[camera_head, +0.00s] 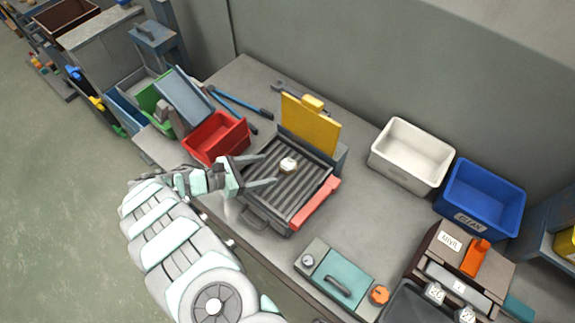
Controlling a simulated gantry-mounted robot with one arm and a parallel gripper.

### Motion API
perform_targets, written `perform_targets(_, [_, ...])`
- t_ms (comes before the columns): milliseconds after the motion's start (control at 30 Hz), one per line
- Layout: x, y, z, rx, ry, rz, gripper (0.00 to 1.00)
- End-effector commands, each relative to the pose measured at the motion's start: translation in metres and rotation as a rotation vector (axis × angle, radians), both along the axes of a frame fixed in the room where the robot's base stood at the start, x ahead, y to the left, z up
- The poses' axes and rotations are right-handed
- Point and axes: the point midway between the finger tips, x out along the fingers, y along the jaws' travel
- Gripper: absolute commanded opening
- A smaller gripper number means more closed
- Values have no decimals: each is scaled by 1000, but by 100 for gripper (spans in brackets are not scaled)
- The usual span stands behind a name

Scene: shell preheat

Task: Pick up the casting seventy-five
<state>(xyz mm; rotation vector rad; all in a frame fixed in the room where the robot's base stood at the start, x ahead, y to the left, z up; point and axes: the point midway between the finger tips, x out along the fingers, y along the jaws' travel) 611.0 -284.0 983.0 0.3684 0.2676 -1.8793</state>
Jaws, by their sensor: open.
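A small pale casting (288,165) with a brownish edge sits on the dark ribbed plate (296,206) of an open preheater. Any number on it is too small to read. My gripper (268,169) reaches in from the left over the plate, its two dark fingers spread apart. The casting is just beyond the fingertips, to the right, and the fingers are empty. Several small pale numbered blocks, such as this one (435,292), are at the lower right. I cannot tell for certain which piece is seventy-five.
The preheater's yellow lid (310,125) stands upright behind the plate. A red bin (216,138) is to its left and a red-orange bar (316,202) to its right. A white bin (411,155) and blue bin (480,198) stand at the back right. A teal control box (340,279) is in front.

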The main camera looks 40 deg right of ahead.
Motion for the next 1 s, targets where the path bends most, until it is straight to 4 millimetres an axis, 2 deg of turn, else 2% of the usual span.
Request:
perform_targets(100, [-6, -17, -7, 2, -2, -2, 69])
perform_targets(367, [-12, -35, -16, 1, -2, -1, 69])
perform_targets(633, [-23, -68, -31, 1, -4, -2, 69])
perform_targets(900, [-24, -71, -33, 2, -4, 0, 69])
perform_targets(1000, [-23, -71, -33, 2, -4, 1, 60])
